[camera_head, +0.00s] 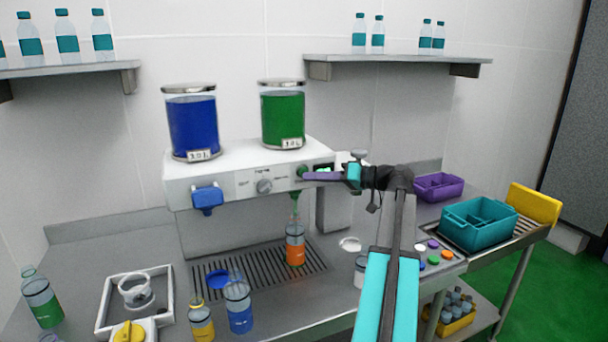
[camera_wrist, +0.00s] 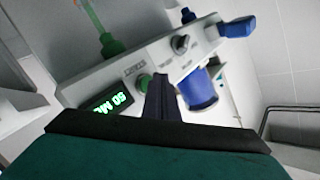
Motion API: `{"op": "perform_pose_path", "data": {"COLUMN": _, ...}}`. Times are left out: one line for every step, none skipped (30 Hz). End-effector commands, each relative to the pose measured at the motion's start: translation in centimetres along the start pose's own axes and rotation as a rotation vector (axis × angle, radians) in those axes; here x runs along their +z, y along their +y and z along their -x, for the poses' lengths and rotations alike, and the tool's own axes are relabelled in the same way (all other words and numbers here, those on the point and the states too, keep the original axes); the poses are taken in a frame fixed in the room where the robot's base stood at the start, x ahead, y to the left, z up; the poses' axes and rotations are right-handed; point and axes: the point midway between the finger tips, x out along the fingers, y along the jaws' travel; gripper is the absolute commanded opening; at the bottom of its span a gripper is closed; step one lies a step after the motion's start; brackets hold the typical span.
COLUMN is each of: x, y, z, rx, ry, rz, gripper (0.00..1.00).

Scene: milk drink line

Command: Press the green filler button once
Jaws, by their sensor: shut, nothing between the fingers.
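The white filler machine (camera_head: 235,178) has a round green button (camera_head: 302,171) on its front at the right. The button also shows in the wrist view (camera_wrist: 145,82), close beside my fingers. My gripper (camera_head: 310,176) is shut and empty, its purple fingertips just in front of the button and partly over it; I cannot tell whether they touch. In the wrist view the dark closed fingers (camera_wrist: 162,97) point at the machine's front. A lit green display (camera_wrist: 112,103) seems to read 50 ML.
A blue tap (camera_head: 207,198) and a grey knob (camera_head: 264,186) sit left of the button. Blue (camera_head: 191,122) and green (camera_head: 283,114) tanks stand on the machine. Several bottles stand on the front counter. A teal crate (camera_head: 480,222) is at the right.

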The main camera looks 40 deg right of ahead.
Motion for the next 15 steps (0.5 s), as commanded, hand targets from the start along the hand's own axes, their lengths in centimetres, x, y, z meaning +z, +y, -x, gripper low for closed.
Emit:
{"op": "perform_pose_path", "data": {"x": 0.0, "y": -0.02, "z": 0.02, "rx": 0.0, "ry": 0.0, "rz": 0.0, "gripper": 0.0}}
{"op": "perform_pose_path", "data": {"x": -0.01, "y": -0.01, "z": 0.02, "rx": 0.0, "ry": 0.0, "rz": 0.0, "gripper": 0.0}}
{"op": "perform_pose_path", "data": {"x": -0.01, "y": -0.01, "z": 0.01, "rx": 0.0, "ry": 0.0, "rz": 0.0, "gripper": 0.0}}
{"op": "perform_pose_path", "data": {"x": -0.02, "y": -0.01, "z": 0.01, "rx": 0.0, "ry": 0.0, "rz": 0.0, "gripper": 0.0}}
{"op": "perform_pose_path", "data": {"x": -0.02, "y": -0.01, "z": 0.01, "rx": 0.0, "ry": 0.0, "rz": 0.0, "gripper": 0.0}}
{"op": "perform_pose_path", "data": {"x": -0.02, "y": -0.01, "z": 0.01, "rx": 0.0, "ry": 0.0, "rz": 0.0, "gripper": 0.0}}
{"op": "perform_pose_path", "data": {"x": -0.02, "y": -0.01, "z": 0.01, "rx": 0.0, "ry": 0.0, "rz": 0.0, "gripper": 0.0}}
{"op": "perform_pose_path", "data": {"x": 0.0, "y": -0.02, "z": 0.02, "rx": 0.0, "ry": 0.0, "rz": 0.0, "gripper": 0.0}}
{"op": "perform_pose_path", "data": {"x": 0.03, "y": -0.05, "z": 0.06, "rx": 0.0, "ry": 0.0, "rz": 0.0, "gripper": 0.0}}
{"op": "perform_pose_path", "data": {"x": 0.07, "y": -0.08, "z": 0.1, "rx": 0.0, "ry": 0.0, "rz": 0.0, "gripper": 0.0}}
{"op": "perform_pose_path", "data": {"x": 0.13, "y": -0.13, "z": 0.17, "rx": 0.0, "ry": 0.0, "rz": 0.0, "gripper": 0.0}}
{"op": "perform_pose_path", "data": {"x": 0.23, "y": -0.21, "z": 0.29, "rx": 0.0, "ry": 0.0, "rz": 0.0, "gripper": 0.0}}
{"op": "perform_pose_path", "data": {"x": 0.32, "y": -0.28, "z": 0.39, "rx": 0.0, "ry": 0.0, "rz": 0.0, "gripper": 0.0}}
{"op": "perform_pose_path", "data": {"x": 0.42, "y": -0.37, "z": 0.51, "rx": 0.001, "ry": 0.001, "rz": 0.0, "gripper": 0.0}}
{"op": "perform_pose_path", "data": {"x": 0.55, "y": -0.49, "z": 0.68, "rx": 0.001, "ry": 0.001, "rz": 0.0, "gripper": 0.0}}
